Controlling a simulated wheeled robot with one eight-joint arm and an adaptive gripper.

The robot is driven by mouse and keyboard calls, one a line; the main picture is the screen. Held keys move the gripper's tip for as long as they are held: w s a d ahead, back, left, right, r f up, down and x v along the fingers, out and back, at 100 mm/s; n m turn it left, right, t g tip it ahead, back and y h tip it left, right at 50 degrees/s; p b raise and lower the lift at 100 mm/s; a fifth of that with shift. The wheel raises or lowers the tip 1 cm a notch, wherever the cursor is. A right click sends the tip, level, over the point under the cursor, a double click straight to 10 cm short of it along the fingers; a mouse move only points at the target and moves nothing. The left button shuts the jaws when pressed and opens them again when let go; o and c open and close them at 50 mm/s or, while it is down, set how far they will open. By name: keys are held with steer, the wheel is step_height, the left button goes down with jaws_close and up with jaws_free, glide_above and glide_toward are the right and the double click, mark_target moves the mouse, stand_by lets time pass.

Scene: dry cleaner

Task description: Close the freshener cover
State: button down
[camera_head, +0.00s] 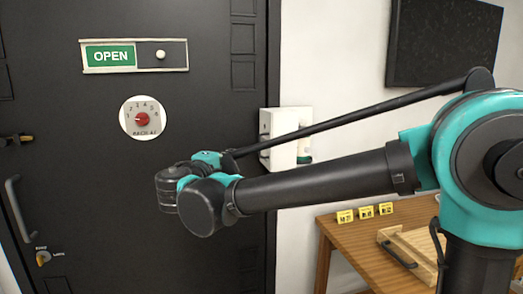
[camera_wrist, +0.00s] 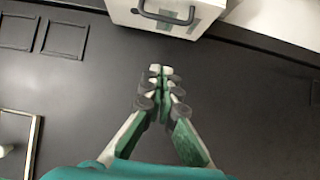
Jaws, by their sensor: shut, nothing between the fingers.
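The freshener (camera_head: 291,122) is a white box on the wall just right of the black door. A white-and-green cylinder (camera_head: 305,150) shows at its right side. A white panel with a dark handle, likely its cover, faces left; my arm's rod crosses in front of it. In the head view my wrist hides the fingers.
The black door (camera_head: 100,210) carries an OPEN sign (camera_head: 110,56), a round dial (camera_head: 142,118) and a handle (camera_head: 17,208). A wooden table (camera_head: 345,235) with yellow tags (camera_head: 366,212) and a wooden tray (camera_head: 405,262) stands at the lower right. A dark board (camera_head: 443,42) hangs above.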

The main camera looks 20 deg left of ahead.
steer(key=w+d, duration=0.4)
steer(key=w, duration=0.4)
steer(key=shift+w+d, duration=0.15)
stand_by(0.5)
